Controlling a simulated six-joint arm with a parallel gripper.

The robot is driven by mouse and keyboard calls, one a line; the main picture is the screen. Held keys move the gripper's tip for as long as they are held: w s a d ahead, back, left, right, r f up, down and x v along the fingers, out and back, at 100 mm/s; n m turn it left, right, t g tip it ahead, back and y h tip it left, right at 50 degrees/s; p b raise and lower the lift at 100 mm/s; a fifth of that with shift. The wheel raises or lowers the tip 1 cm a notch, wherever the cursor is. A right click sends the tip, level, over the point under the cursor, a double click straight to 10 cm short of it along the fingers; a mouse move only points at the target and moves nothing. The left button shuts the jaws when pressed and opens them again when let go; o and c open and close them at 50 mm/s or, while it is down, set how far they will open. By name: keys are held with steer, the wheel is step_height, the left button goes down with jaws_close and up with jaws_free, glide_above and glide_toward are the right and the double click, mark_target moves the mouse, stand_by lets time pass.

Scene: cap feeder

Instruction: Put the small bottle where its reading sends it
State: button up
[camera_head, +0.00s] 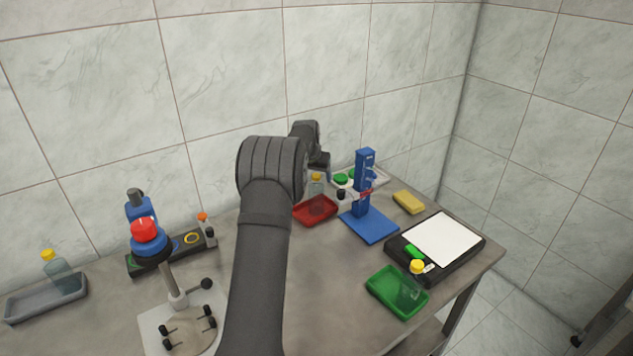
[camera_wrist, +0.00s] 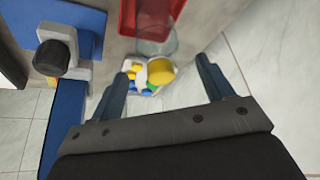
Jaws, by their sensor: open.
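A clear small bottle with a yellow cap (camera_head: 316,177) stands at the red tray (camera_head: 328,209), right under my gripper (camera_head: 319,170). In the wrist view its yellow cap (camera_wrist: 161,72) shows between the two open fingers of my gripper (camera_wrist: 167,62), with its clear body beyond it by the red tray (camera_wrist: 128,20). I cannot tell whether the fingers touch it. Similar yellow-capped bottles stand in the green tray (camera_head: 381,293) and the grey tray (camera_head: 20,306). A black scale (camera_head: 463,262) with a white plate and a green display is at the right. I cannot read the display.
A blue stand (camera_head: 364,185) rises close to the right of my gripper. A white tray (camera_head: 377,183) with green caps lies behind it. A yellow sponge (camera_head: 409,202) lies to the right.

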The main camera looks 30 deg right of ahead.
mark_target(317, 182)
steer(key=v, duration=0.7)
steer(key=x, duration=1.2)
steer(key=shift+r, duration=1.95)
steer(key=shift+f, duration=0.1)
